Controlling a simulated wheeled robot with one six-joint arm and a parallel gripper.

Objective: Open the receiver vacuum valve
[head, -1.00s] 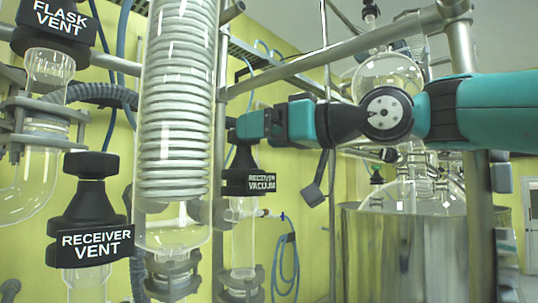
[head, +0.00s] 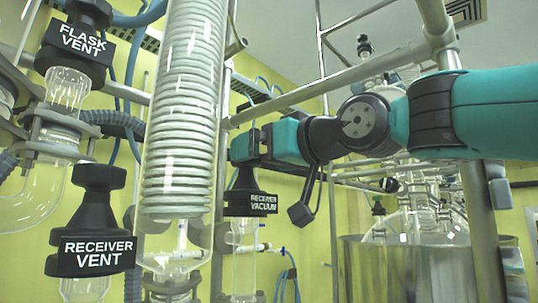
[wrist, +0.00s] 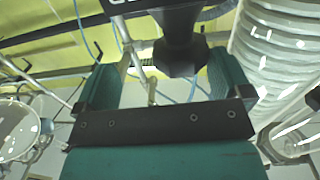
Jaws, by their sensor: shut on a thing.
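The receiver vacuum valve (head: 250,203) is a black cap with a white label on a clear glass tube, right of the big coil condenser. My gripper (head: 243,150) reaches in from the right at the top of this valve. In the wrist view, the black knob of the valve (wrist: 181,58) stands between the two teal fingers of my gripper (wrist: 170,85). The gripper is shut on the knob. The fingers hide most of the knob's upper part in the head view.
The coil condenser (head: 182,120) stands close left of my gripper. The receiver vent valve (head: 97,235) and flask vent valve (head: 82,38) are further left. Metal frame bars (head: 330,88) cross near my arm. A steel vessel (head: 400,270) stands behind on the right.

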